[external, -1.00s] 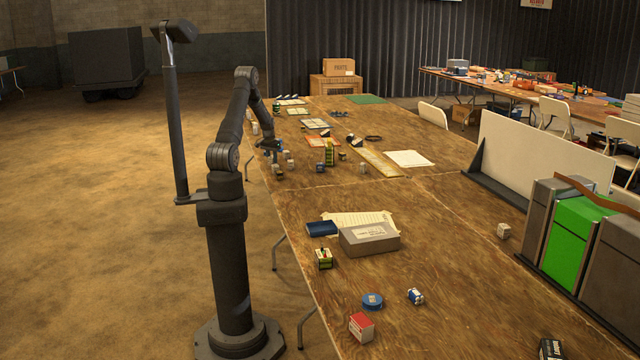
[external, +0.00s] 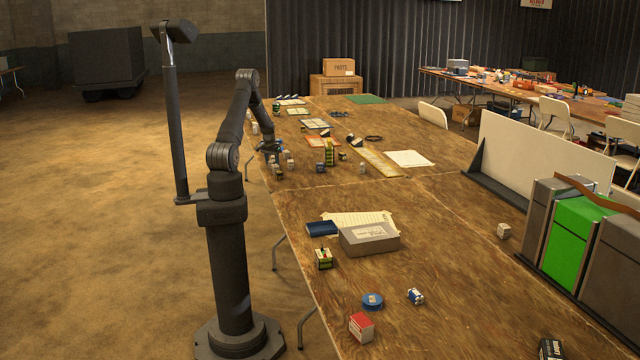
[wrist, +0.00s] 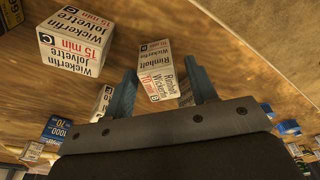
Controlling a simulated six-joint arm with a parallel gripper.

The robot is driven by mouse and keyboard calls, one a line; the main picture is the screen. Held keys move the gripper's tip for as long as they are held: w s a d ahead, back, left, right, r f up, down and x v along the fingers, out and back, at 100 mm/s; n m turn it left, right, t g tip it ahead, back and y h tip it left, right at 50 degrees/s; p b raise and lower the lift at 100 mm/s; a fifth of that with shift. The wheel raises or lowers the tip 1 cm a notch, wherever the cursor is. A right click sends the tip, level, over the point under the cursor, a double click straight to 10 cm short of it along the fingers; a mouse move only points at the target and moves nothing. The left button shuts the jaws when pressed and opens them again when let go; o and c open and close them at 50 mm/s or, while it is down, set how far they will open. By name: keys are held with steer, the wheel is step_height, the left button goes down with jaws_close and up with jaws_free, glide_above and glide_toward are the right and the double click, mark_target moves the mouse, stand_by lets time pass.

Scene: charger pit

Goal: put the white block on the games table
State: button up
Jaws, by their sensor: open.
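In the wrist view a white block with red and black print (wrist: 159,72) stands between the two blue fingers of my gripper (wrist: 160,92). The gripper is open around it; I cannot tell whether either finger touches it. Another printed white block (wrist: 76,42) is to the left. A third (wrist: 103,101) is partly hidden behind the left finger. In the external view my gripper (external: 269,148) is low over the far left of the long wooden table, among small blocks (external: 277,167). A lone whitish block (external: 504,231) sits at the right. The table with scattered items (external: 520,88) at the back right may be the games table.
A grey box (external: 369,239), a blue book (external: 321,228), a red-and-white box (external: 361,327) and a blue round tin (external: 372,301) lie on the near table. A white panel (external: 545,150) stands along its right side.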

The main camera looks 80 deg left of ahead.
mark_target(272, 161)
step_height(272, 161, up, 12)
steer(key=s+d, duration=0.1)
steer(key=shift+s, duration=0.15)
steer(key=shift+d+f, duration=0.1)
steer(key=shift+f, duration=0.05)
steer(key=f, duration=0.4)
steer(key=w+f, duration=0.1)
steer(key=f, duration=0.3)
steer(key=a+f, duration=0.1)
steer(key=f, duration=0.3)
steer(key=shift+w+a+f, duration=0.1)
steer(key=shift+w+f, duration=0.05)
step_height(272, 161, up, 3)
steer(key=shift+f, duration=0.1)
steer(key=shift+r, duration=0.65)
